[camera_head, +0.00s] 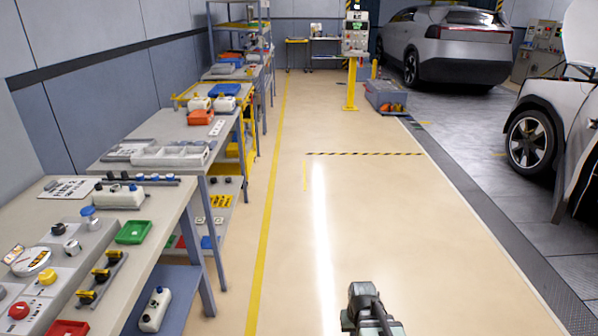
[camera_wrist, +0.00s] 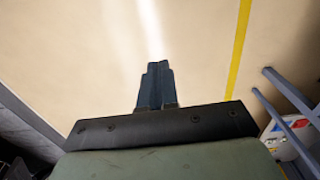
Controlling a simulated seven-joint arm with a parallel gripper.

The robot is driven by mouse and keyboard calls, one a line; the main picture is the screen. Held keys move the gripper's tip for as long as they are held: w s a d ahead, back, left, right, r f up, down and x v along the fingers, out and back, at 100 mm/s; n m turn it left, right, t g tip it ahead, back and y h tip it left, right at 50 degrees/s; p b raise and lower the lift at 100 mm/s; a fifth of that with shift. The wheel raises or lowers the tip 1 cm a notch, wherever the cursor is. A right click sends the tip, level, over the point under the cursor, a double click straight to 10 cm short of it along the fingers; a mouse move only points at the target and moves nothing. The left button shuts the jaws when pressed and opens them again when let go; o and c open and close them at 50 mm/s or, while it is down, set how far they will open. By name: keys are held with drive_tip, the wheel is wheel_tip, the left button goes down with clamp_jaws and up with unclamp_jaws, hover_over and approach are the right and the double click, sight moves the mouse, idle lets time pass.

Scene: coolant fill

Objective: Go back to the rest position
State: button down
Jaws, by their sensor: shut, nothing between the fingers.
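My gripper (camera_wrist: 156,84) is in the wrist view, with its dark fingers together and nothing between them. It points over the bare beige floor. In the head view, a grey-green part of my arm shows at the bottom, right of centre, above the open floor. It is apart from the benches and the cars. The fingertips are hard to make out in the head view.
A workbench (camera_head: 140,215) with a control panel, a green tray (camera_head: 133,232) and a white canister (camera_head: 118,196) stands at the left. More benches run behind it. A yellow post (camera_head: 351,85) and cars (camera_head: 450,45) are farther off. The middle aisle is clear.

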drive_tip(key=s+f+g, duration=0.3)
drive_tip(key=s+f, duration=0.7)
drive_tip(key=s, duration=0.5)
drive_tip(key=s+f+g, duration=0.3)
drive_tip(key=s+f, duration=0.7)
drive_tip(key=s, duration=0.5)
drive_tip(key=shift+f+g, duration=0.3)
drive_tip(key=shift+g, duration=0.1)
drive_tip(key=shift+d, duration=0.1)
